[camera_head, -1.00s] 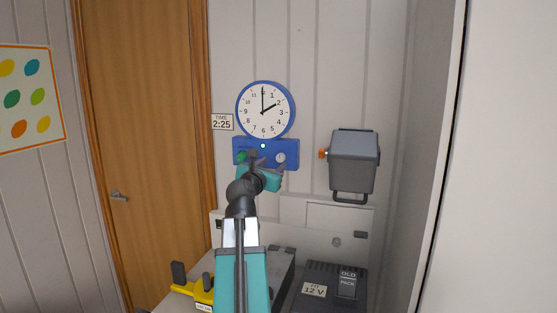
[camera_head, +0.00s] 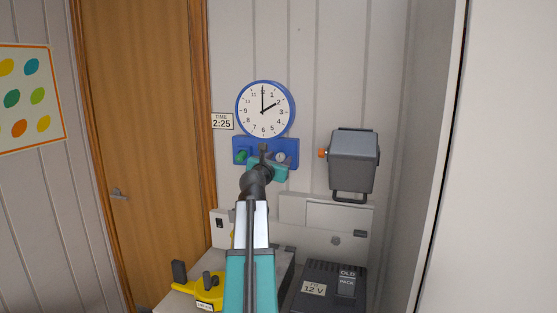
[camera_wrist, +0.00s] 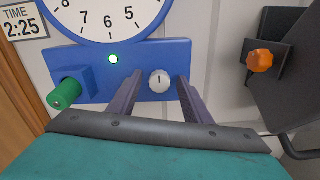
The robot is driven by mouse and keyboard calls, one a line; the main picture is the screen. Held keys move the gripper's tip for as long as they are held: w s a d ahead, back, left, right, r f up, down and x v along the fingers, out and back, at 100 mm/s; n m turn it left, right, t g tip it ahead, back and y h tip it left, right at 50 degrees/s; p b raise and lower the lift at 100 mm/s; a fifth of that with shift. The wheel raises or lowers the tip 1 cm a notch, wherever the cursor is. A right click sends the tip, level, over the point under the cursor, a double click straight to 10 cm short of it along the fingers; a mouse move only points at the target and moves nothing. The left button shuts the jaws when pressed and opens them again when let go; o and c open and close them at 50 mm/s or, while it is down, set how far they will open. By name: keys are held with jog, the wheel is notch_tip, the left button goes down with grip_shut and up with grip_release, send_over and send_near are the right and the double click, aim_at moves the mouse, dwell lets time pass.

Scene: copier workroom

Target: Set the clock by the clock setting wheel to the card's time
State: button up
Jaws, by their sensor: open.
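The round white clock (camera_head: 265,109) with a blue rim hangs on the wall, its short hand at 2 and long hand at 12. The card (camera_head: 222,121) to its left reads "TIME 2:25". No label shows which is the setting wheel. My gripper (camera_wrist: 158,82) is open and empty, its fingers pointing at the panel on either side of the white knob. Contact cannot be told.
A green light (camera_wrist: 113,59) glows on the panel. A grey box (camera_head: 353,160) with an orange knob (camera_wrist: 260,61) hangs close at the right. A yellow tool (camera_head: 206,288) and a dark 12 V unit (camera_head: 322,276) sit below.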

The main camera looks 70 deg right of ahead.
jog(key=c, duration=1.1)
jog(key=shift+o, duration=0.2)
